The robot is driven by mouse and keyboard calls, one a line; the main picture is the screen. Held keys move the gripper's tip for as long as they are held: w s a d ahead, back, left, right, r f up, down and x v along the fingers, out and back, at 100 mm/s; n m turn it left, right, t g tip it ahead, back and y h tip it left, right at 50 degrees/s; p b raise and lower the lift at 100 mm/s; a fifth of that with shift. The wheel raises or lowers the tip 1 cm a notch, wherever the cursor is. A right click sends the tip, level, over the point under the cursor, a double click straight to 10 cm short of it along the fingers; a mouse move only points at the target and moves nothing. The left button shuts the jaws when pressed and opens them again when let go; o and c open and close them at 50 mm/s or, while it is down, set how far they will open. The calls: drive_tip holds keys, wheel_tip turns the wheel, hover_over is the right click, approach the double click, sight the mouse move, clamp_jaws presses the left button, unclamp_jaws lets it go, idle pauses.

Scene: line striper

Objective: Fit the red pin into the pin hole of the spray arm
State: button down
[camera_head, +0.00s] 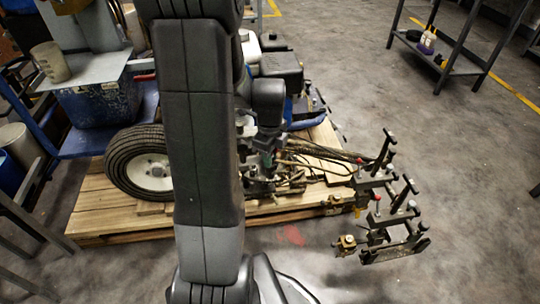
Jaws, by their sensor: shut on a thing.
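My gripper (266,160) points down over the machine on the pallet, behind my upright arm. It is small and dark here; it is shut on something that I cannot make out. The spray arm seems to be the dark metal bracket assembly (385,215) at the right, with several black-handled levers and brass-coloured nozzle blocks, jutting past the pallet's right edge. A small red knob (378,196) stands on it; I cannot tell whether this is the red pin. The pin hole is too small to make out. My gripper is left of the bracket, apart from it.
The wooden pallet (110,222) carries the machine with its black-tyred wheel (143,163). A blue cart (88,143) stands at the left. A metal shelf (440,58) with bottles is at the back right. The grey floor right of the bracket is clear.

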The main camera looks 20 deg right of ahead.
drive_tip(key=shift+f, duration=0.35)
idle(0.3)
drive_tip(key=shift+r+p, duration=0.35)
drive_tip(key=shift+p, duration=0.05)
idle(2.5)
drive_tip(key=c, duration=0.9)
unclamp_jaws()
drive_tip(key=shift+r+p, duration=2.95)
drive_tip(key=shift+r, duration=0.6)
drive_tip(key=shift+f, duration=0.25)
